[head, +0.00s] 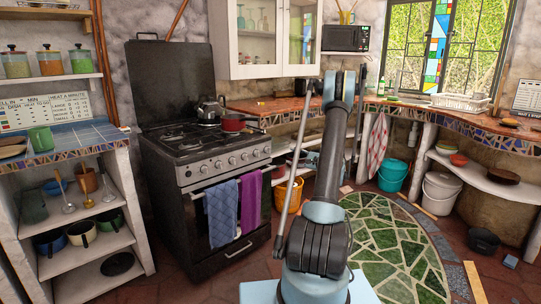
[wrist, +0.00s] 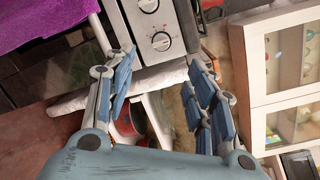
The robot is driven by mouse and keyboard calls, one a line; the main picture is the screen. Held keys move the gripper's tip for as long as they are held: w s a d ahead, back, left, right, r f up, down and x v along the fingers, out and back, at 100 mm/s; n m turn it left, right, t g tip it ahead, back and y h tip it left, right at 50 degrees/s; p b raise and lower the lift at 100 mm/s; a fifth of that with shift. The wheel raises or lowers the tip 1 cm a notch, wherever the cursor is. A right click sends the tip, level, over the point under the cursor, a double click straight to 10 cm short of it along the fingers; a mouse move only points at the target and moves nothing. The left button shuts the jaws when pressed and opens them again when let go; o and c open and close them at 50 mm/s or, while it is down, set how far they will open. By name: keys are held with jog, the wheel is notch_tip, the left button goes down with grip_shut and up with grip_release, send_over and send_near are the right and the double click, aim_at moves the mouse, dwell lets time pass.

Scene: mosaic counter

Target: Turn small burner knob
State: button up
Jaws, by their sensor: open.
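The dark stove (head: 205,190) stands left of centre in the head view, with a row of several round knobs (head: 232,161) along its steel front panel. In the wrist view, one knob (wrist: 161,41) sits near the end of the panel, with another knob (wrist: 148,5) above it at the picture's top edge. No marking readable here shows which knob is for the small burner. My gripper (wrist: 162,62) is open and empty, its fingers on either side of the near knob in the picture. I see no contact. I cannot make out the gripper in the head view.
A blue towel (head: 222,212) and a purple towel (head: 251,202) hang on the oven front below the knobs. A red pot (head: 233,123) and a kettle (head: 208,109) stand on the stove top.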

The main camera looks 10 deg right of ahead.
jog(key=d+f, duration=0.1)
send_near(268, 150)
jog(key=shift+m+t, duration=0.3)
jog(key=x, duration=0.5)
jog(key=f+x, duration=0.1)
jog(key=x, duration=0.2)
jog(key=shift+w+d, duration=0.1)
jog(key=shift+d, duration=0.05)
jog(key=c, duration=1.1)
jog(key=shift+o, duration=0.2)
jog(key=shift+a, duration=0.2)
jog(key=shift+d, duration=0.1)
